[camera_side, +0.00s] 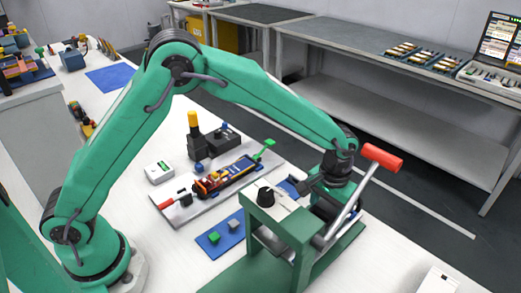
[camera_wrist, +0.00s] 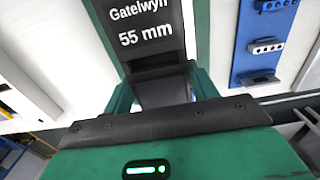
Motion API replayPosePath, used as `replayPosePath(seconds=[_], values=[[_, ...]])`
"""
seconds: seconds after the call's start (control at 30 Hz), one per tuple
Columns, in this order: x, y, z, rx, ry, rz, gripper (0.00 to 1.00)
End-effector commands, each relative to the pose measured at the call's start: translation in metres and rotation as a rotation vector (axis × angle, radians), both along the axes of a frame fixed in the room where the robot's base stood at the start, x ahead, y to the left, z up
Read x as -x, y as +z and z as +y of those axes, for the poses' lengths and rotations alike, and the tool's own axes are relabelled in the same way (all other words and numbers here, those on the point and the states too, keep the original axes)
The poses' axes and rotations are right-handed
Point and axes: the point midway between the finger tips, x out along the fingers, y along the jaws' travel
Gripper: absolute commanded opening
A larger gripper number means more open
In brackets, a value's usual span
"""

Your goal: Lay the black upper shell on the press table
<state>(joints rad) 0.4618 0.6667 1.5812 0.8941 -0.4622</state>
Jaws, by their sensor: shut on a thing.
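My gripper (camera_side: 335,188) is low at the right, beside and partly behind the green press (camera_side: 290,222) with its red-handled lever (camera_side: 381,157). In the wrist view, my gripper's green fingers (camera_wrist: 165,82) are shut on a dark flat piece (camera_wrist: 165,94), which looks like the black upper shell. A black surface lettered "Gatelwyn 55 mm" (camera_wrist: 143,30) shows just beyond it. I cannot tell whether the two are one part or touch. In the side view the press and my gripper hide the held piece and most of the press table.
A blue mat (camera_side: 211,243) with small green and grey blocks lies left of the press. The white table's front right is mostly clear.

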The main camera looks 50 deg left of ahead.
Motion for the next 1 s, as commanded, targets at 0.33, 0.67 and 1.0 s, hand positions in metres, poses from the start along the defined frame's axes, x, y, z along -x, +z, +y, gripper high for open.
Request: replayPosePath(seconds=[0.33,0.67,1.0], values=[[0.0000,0.0002,0.0000,0.000,0.000,0.000,0.35],[0.0000,-0.0010,0.0000,0.000,0.000,0.000,0.35],[-0.0001,-0.0069,0.0000,0.000,0.000,0.000,0.35]])
